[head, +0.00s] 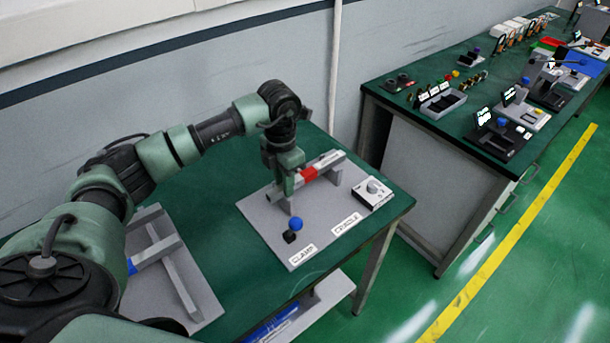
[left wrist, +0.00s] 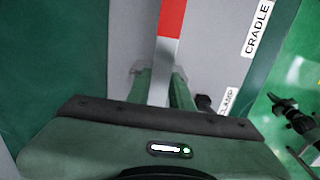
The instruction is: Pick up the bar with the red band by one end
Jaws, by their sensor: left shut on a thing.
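The grey bar with the red band (head: 309,174) lies over the grey plate (head: 264,215) on the table and appears to rest on the supports there. My left gripper (head: 290,190) reaches down from above and is shut on the bar's near-left end, beside the red band. In the left wrist view the bar (left wrist: 158,75) runs away between my two fingers, and its red band (left wrist: 172,18) is clear of them. The fingers hide part of the held end. My right gripper is not in view.
A blue-knobbed clamp (head: 295,224) stands near the plate's front edge, by the CLAMP label. Another grey plate with a frame (head: 172,268) lies at left. A bench with equipment (head: 400,113) stands beyond a gap.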

